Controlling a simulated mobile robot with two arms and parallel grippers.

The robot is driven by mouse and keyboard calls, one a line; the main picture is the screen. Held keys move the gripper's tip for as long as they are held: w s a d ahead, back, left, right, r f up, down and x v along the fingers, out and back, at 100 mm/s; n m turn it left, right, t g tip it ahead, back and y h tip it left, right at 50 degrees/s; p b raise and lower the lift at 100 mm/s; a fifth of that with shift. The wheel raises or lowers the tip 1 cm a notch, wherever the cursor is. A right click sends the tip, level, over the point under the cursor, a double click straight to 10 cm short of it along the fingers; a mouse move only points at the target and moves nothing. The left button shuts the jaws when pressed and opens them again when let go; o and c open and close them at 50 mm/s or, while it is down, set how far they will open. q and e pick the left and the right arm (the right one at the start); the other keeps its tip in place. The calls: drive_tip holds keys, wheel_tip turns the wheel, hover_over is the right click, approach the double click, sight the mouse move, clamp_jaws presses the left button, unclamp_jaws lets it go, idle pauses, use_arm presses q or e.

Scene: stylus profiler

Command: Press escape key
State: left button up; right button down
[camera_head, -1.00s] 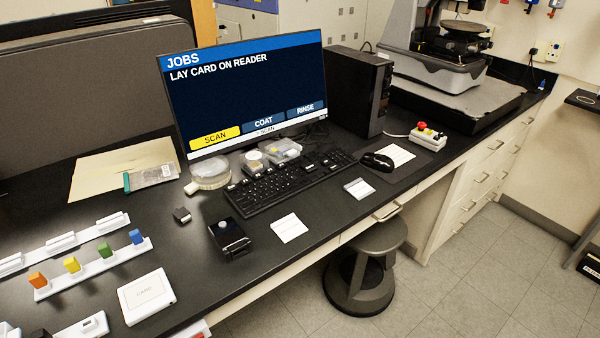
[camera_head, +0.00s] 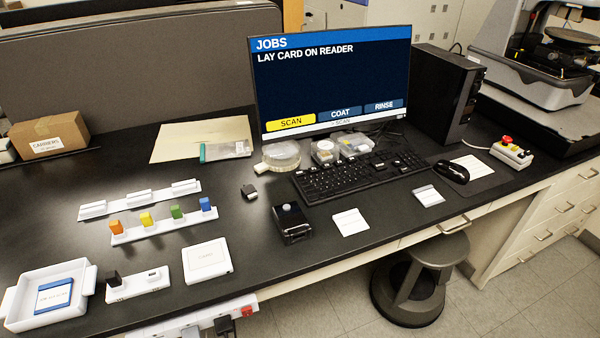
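The black keyboard (camera_head: 355,178) lies on the dark bench in front of the monitor (camera_head: 333,85). The escape key is at its upper left end, but single keys are too small to tell apart. The monitor reads "JOBS" and "LAY CARD ON READER", with a yellow SCAN button and blue COAT and RINSE buttons. Neither of my grippers is in view.
A black mouse (camera_head: 452,172) lies right of the keyboard. Clear containers (camera_head: 340,146) stand behind it, and a small black device (camera_head: 291,222) lies in front left. A white card reader (camera_head: 206,260), coloured blocks on a rack (camera_head: 163,226) and a white tray (camera_head: 22,318) are at left.

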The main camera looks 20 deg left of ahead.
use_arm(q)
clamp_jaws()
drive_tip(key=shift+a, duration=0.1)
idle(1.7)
